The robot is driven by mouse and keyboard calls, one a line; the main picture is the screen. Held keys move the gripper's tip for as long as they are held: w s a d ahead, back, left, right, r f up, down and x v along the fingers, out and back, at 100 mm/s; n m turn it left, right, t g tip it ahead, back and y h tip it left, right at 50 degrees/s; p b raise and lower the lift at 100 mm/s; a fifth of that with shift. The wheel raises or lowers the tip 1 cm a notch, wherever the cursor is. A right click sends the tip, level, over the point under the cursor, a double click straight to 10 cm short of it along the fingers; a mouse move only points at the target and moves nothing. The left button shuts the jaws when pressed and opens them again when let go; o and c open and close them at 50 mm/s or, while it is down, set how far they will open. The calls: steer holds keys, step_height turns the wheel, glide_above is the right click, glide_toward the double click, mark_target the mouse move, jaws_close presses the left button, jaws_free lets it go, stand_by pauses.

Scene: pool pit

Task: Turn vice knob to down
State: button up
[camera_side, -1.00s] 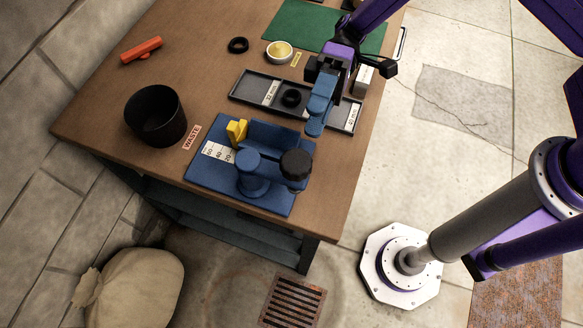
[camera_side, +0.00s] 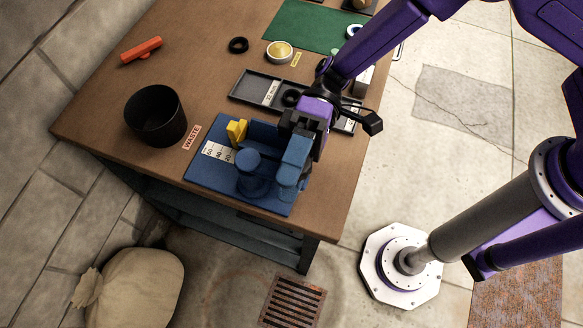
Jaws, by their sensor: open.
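The blue vice (camera_side: 252,168) sits on a blue base plate (camera_side: 208,172) near the front edge of the workbench. A yellow piece (camera_side: 237,131) and a white numbered scale (camera_side: 217,153) are at its left side. My gripper (camera_side: 289,180) is open, with its blue fingers pointing down at the right end of the vice. The fingers cover the place of the vice's black knob, so the knob is hidden. I cannot tell whether the fingers touch it.
A black waste bin (camera_side: 157,116) stands left of the vice. Behind the vice is a dark sorting tray (camera_side: 245,87) with a black ring partly behind my arm. A yellow-filled bowl (camera_side: 279,51), a black ring (camera_side: 239,45), an orange tool (camera_side: 141,50) and a green mat (camera_side: 303,25) lie further back.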

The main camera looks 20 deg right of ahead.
steer(key=c, duration=0.9)
steer(key=shift+r+m+t+y, duration=0.1)
steer(key=shift+m+t+y, duration=0.3)
steer(key=shift+t, duration=0.1)
